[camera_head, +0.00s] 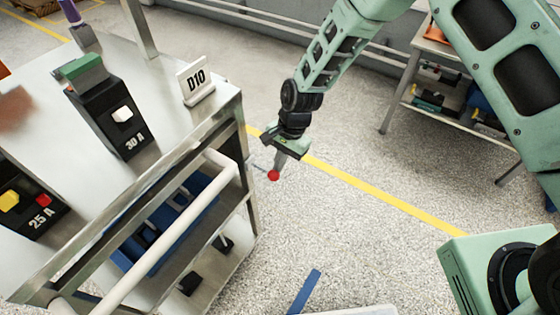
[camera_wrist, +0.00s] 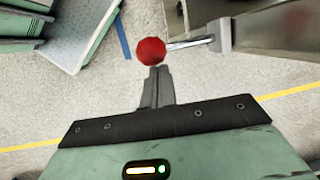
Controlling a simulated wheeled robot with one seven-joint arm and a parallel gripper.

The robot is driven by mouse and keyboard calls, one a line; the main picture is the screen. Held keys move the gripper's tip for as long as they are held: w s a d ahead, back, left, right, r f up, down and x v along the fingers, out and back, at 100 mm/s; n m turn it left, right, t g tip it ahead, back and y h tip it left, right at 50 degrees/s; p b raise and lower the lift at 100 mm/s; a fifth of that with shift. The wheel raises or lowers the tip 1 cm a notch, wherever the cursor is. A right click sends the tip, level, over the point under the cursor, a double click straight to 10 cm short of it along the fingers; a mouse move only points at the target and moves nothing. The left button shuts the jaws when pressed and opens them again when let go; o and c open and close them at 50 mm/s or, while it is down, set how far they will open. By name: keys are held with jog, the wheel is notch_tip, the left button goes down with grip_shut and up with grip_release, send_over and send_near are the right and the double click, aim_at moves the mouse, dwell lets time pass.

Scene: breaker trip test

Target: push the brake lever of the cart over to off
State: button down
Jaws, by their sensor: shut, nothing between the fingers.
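The brake lever shows as a red ball knob (camera_head: 273,175) just off the right side of the metal cart (camera_head: 218,117). In the wrist view the red knob (camera_wrist: 151,51) ends a thin bright rod, which runs right to a grey bracket on the cart (camera_wrist: 275,35). My gripper (camera_head: 279,163) points down, its fingers shut and empty. In the wrist view my fingertips (camera_wrist: 157,73) are right at the near edge of the knob and overlap it in the picture; I cannot tell whether they touch. No off marking is readable.
A pale push handle (camera_head: 165,225) runs along the cart's near side. Floor right of the knob is open. A bench (camera_head: 408,75) stands behind.

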jog(key=shift+s+a+r+g, duration=0.2)
jog(key=shift+g, duration=0.1)
dwell(0.4)
jog(key=shift+w+a+r+p, duration=0.15)
jog(key=shift+r+p, duration=0.15)
jog(key=shift+r, duration=0.1)
jog(key=shift+w+a+r+p, duration=0.15)
jog(key=shift+r+p, duration=0.1)
jog(key=shift+r, duration=0.1)
dwell(2.0)
jog(key=shift+w+r, duration=0.1)
jog(key=shift+w, duration=0.1)
dwell(0.4)
jog(key=shift+r, duration=0.2)
jog(key=w+d+r+b, duration=0.1)
jog(key=w+d+r, duration=0.2)
jog(key=w+r, duration=0.2)
jog(key=v, duration=0.3)
jog(key=shift+a+r+b, duration=0.2)
jog(key=shift+a+b, duration=0.1)
jog(key=shift+a, duration=0.1)
dwell(1.0)
